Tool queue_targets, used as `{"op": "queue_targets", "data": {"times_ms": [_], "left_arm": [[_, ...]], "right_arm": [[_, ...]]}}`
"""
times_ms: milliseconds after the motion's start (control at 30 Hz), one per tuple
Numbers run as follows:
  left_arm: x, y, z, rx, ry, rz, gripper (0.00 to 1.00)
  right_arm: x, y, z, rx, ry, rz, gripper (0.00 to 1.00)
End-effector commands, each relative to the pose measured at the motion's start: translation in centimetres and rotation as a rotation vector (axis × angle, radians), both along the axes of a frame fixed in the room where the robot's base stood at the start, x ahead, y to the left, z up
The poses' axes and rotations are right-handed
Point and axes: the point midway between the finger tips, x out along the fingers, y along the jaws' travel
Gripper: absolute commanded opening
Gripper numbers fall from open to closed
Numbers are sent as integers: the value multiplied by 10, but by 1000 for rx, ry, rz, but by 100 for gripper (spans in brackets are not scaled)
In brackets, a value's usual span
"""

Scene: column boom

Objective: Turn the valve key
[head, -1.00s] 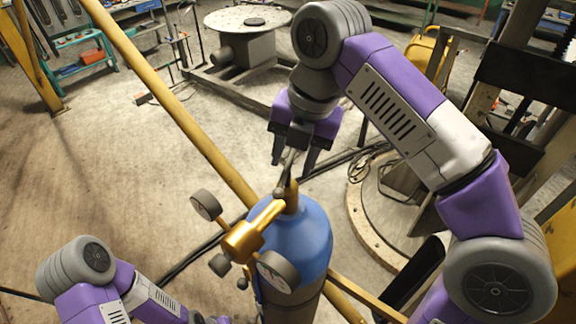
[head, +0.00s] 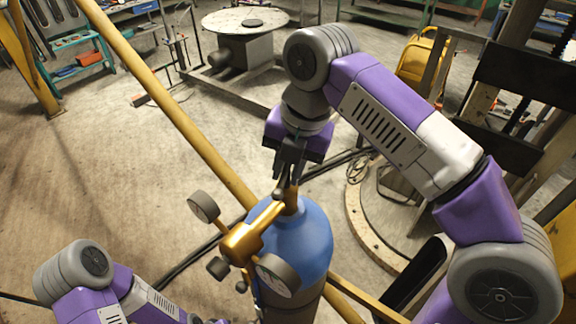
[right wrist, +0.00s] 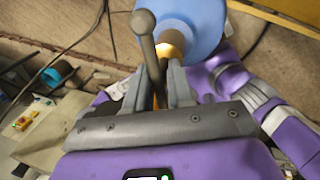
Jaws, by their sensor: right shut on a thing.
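A blue gas cylinder (head: 305,240) stands upright, with a brass valve (head: 291,200) on top and a brass regulator (head: 243,242) at its left. My right gripper (head: 284,180) points down just above the valve. In the right wrist view its fingers (right wrist: 163,78) are shut on the grey valve key (right wrist: 151,52), whose ball end sticks out beyond them beside the brass stem. In the head view the fingers hide most of the key. My left arm is at the lower left, with its gripper (head: 205,320) cut off by the bottom edge.
Two round gauges (head: 204,207) flank the regulator. A yellow bar (head: 180,110) slants down behind the cylinder. A round metal table (head: 245,25) stands far back. Dark hoses cross the floor, and the floor at left (head: 90,180) is mostly clear.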

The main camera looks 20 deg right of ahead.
Motion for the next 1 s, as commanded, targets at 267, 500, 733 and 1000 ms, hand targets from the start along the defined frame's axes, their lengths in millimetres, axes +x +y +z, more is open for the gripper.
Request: {"op": "queue_targets", "data": {"times_ms": [267,500,733,1000], "left_arm": [[0,0,10,0,0,0,48],[0,0,16,0,0,0,48],[0,0,16,0,0,0,48],[0,0,16,0,0,0,48]], "right_arm": [[-1,0,2,-2,2,-200,0],[-2,1,1,-1,2,-371,0],[-2,1,-1,-1,3,-393,0],[-1,1,-1,-1,2,-391,44]]}}
